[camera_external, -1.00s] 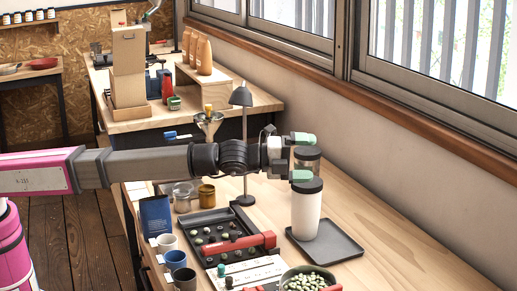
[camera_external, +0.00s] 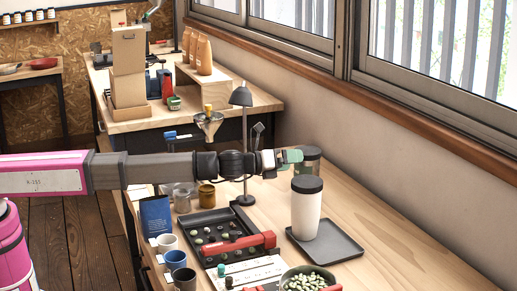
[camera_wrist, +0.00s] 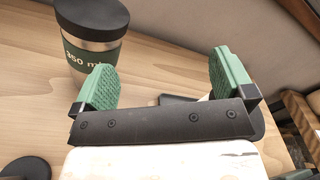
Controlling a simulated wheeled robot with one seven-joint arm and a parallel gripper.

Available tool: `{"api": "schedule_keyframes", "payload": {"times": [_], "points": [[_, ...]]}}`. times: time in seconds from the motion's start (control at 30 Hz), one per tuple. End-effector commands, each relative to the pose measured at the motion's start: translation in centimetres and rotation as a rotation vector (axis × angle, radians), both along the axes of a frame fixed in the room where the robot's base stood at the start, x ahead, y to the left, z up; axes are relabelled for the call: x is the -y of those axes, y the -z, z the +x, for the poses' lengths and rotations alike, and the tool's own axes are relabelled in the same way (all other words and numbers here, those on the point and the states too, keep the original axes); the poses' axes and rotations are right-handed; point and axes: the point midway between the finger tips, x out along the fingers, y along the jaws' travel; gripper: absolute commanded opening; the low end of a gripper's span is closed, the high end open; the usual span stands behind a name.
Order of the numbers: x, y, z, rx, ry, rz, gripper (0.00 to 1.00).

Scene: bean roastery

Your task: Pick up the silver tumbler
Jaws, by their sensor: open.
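The silver tumbler (camera_wrist: 92,42) has a black lid, a steel rim and a green band marked "350 ml". It stands upright at the upper left of the wrist view, beyond and left of my left-hand finger. In the external view the tumbler (camera_external: 312,156) is partly hidden behind my gripper (camera_external: 291,157). My gripper's green-padded fingers (camera_wrist: 165,80) are apart in the wrist view, with no object held between them. The tumbler is not between them.
A white tumbler (camera_external: 305,214) with a black lid stands on a dark tray (camera_external: 341,247) nearer the camera. A desk lamp (camera_external: 241,96), a sorting tray (camera_external: 203,214) and several cups are left of it. The bench at right is bare, along the wall.

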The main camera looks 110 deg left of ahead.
Motion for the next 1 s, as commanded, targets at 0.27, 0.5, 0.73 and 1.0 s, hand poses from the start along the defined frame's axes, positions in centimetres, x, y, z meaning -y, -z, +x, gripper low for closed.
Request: {"api": "schedule_keyframes", "payload": {"times": [0.27,0.5,0.73,1.0], "points": [[-3.1,5.0,-4.8,-0.293,-0.100,0.357,1.00],[-3.9,6.0,-5.9,-0.379,-0.126,0.473,1.00],[-5.6,6.0,-4.3,-0.381,-0.127,0.478,1.00],[-8.1,6.0,-2.1,-0.380,-0.126,0.476,1.00]]}}
